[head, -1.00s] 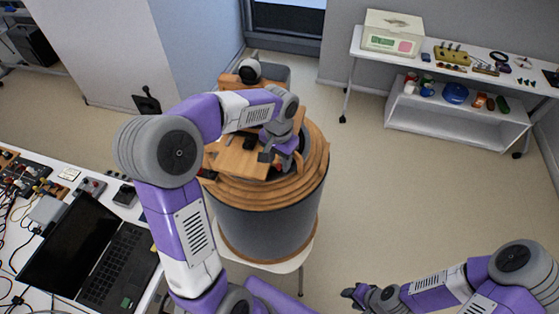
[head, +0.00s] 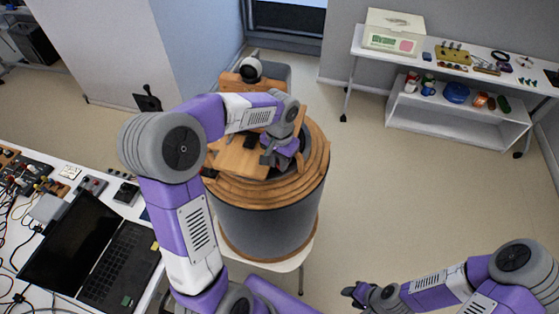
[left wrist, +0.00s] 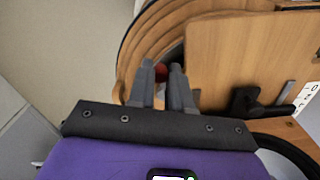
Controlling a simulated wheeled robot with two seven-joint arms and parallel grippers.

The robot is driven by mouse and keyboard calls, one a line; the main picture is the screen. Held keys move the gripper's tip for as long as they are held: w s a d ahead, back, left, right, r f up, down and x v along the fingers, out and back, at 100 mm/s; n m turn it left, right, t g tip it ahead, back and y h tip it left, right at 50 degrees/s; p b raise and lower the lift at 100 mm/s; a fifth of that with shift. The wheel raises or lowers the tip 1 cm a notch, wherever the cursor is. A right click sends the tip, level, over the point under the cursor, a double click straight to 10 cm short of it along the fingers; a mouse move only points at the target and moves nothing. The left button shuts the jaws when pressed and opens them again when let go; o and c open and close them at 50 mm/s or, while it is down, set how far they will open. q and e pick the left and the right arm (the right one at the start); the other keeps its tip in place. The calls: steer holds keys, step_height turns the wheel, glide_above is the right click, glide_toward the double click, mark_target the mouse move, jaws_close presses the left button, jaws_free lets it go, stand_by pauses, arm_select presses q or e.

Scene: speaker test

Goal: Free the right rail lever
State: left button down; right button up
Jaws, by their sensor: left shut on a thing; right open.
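A round wooden-topped drum speaker (head: 270,225) stands on a white stool. A flat wooden board (head: 237,158) lies on its top; it also shows in the left wrist view (left wrist: 235,55). My left gripper (head: 272,157) is over the right part of the drum top. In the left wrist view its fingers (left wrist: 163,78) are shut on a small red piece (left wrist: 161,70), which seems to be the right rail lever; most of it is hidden. A black lever-like part (left wrist: 246,102) sits at the board's edge, apart from the fingers. My right gripper (head: 358,293) is open and empty, low over the floor.
A white table with a laptop (head: 70,235) and cabled gear is at left. A white shelf (head: 460,125) with small items stands at the back right. The floor right of the drum is clear.

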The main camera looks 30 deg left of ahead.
arm_select(q)
steer(key=shift+d+n, duration=0.1)
steer(key=shift+n, duration=0.2)
steer(key=shift+w+d+n+b, duration=0.3)
steer(key=shift+w+d+n, duration=0.25)
steer(key=shift+n, duration=1.65)
steer(key=shift+w+d+n+b, duration=0.25)
steer(key=shift+w+d+n, duration=0.3)
steer(key=shift+n, duration=1.65)
steer(key=shift+w+d+n+b, duration=0.35)
steer(key=shift+w+n, duration=0.35)
steer(key=shift+n, duration=1.5)
steer(key=shift+r, duration=0.1)
steer(key=c, duration=1)
jaws_free()
steer(key=shift+c, duration=0.2)
